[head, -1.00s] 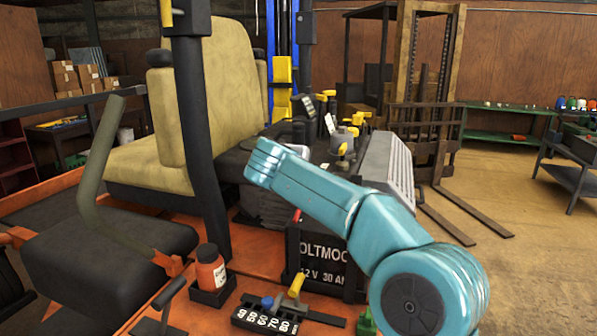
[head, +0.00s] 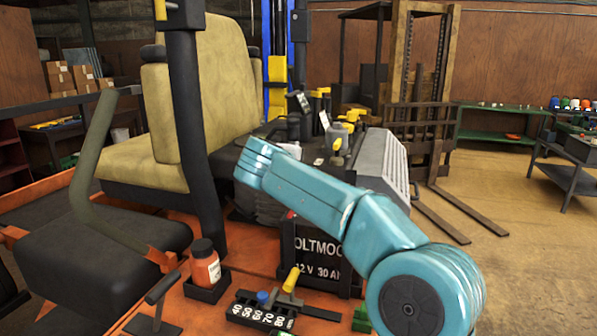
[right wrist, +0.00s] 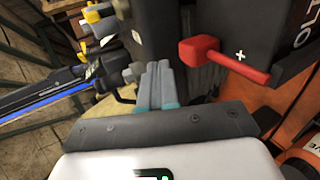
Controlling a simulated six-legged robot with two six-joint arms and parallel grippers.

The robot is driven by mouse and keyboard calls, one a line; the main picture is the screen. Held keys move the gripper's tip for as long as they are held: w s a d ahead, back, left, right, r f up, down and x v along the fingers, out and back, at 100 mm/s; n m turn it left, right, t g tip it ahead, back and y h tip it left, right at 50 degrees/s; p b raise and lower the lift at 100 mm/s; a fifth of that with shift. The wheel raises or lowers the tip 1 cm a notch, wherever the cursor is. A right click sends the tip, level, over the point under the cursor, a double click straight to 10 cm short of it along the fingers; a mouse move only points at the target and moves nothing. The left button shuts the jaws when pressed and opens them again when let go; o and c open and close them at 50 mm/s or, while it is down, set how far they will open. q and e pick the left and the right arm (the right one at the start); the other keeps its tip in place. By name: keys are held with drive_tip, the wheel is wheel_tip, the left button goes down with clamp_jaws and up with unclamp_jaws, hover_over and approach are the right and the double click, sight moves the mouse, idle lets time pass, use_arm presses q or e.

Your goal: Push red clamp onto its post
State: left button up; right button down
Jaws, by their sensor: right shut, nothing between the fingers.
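The red clamp (right wrist: 198,51) shows in the right wrist view, a blocky head with a thick red bar running down to the right. It lies against the black battery (right wrist: 285,45), by a white plus mark. In the head view the battery (head: 318,258) stands on the orange deck behind my teal right arm, with only a speck of red at its top left. My right gripper (right wrist: 158,72) is shut and empty, left of the clamp head and apart from it in the picture. I cannot make out the post. My left gripper is not in view.
An orange bottle (head: 206,264) in a black holder and a numbered black strip (head: 262,314) with a yellow-handled piece sit in front of the battery. A dark steering post (head: 197,140) rises at the left. A grey ribbed cover (head: 385,165) is behind my arm.

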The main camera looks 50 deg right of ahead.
wheel_tip(320, 180, up, 14)
drive_tip(key=p, duration=0.6)
idle(0.5)
